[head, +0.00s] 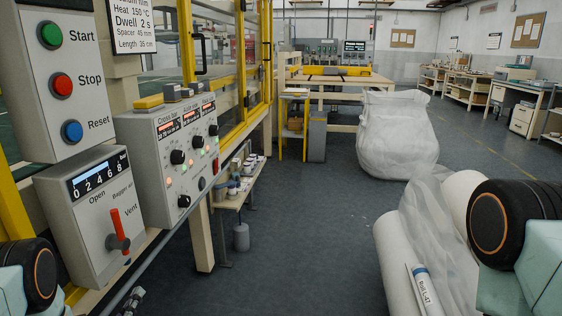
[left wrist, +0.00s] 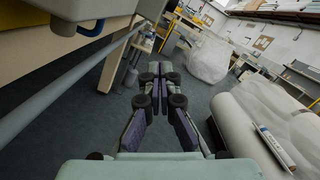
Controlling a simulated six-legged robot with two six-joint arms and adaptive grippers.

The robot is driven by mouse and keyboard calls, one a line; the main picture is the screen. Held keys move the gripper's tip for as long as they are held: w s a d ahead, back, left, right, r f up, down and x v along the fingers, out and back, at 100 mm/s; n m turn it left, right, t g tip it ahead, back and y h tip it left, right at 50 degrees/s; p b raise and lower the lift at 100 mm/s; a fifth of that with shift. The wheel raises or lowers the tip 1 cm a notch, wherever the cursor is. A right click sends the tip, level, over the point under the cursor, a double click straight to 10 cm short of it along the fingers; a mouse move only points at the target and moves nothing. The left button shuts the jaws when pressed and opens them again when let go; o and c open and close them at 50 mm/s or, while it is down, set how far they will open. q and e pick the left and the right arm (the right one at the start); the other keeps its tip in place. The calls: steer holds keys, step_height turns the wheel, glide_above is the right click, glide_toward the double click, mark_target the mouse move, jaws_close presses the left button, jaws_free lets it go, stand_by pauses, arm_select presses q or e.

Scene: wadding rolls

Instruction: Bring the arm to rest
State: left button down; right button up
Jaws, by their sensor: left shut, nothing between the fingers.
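My left gripper (left wrist: 160,72) shows in the left wrist view with its dark fingers together and nothing between them. It points ahead over the bare floor, between the machine's rail and the wadding rolls. In the head view only a small dark part of the left gripper (head: 132,300) shows at the bottom edge, below the vent panel. Dark round joints of my arms show at both lower edges of the head view. My right gripper is out of view.
A control panel (head: 150,140) and a vent box with a red lever (head: 118,233) stand close on the left. A white wadding roll (head: 395,265) in clear film lies at the lower right. A large bagged bundle (head: 397,135) stands farther back. The grey floor (head: 290,240) between is clear.

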arm_select(q)
steer(key=s+d+f+n+g+p, duration=0.1)
steer(key=s+d+f+n+g, duration=1.05)
steer(key=n, duration=0.55)
steer(key=s+d+r+n+g, duration=0.1)
steer(key=s+n, duration=0.3)
steer(key=s, duration=0.4)
steer(key=s+d+r+n+g, duration=0.2)
steer(key=s+n+g, duration=0.2)
steer(key=s, duration=0.5)
steer(key=s+d+r+n+g, duration=0.1)
steer(key=s+d+n+g, duration=0.1)
steer(key=s+n, duration=0.4)
steer(key=s, duration=0.2)
steer(key=shift+s+d+r+g+p, duration=0.25)
steer(key=shift+s+g+p, duration=0.05)
steer(key=shift+g+p, duration=0.1)
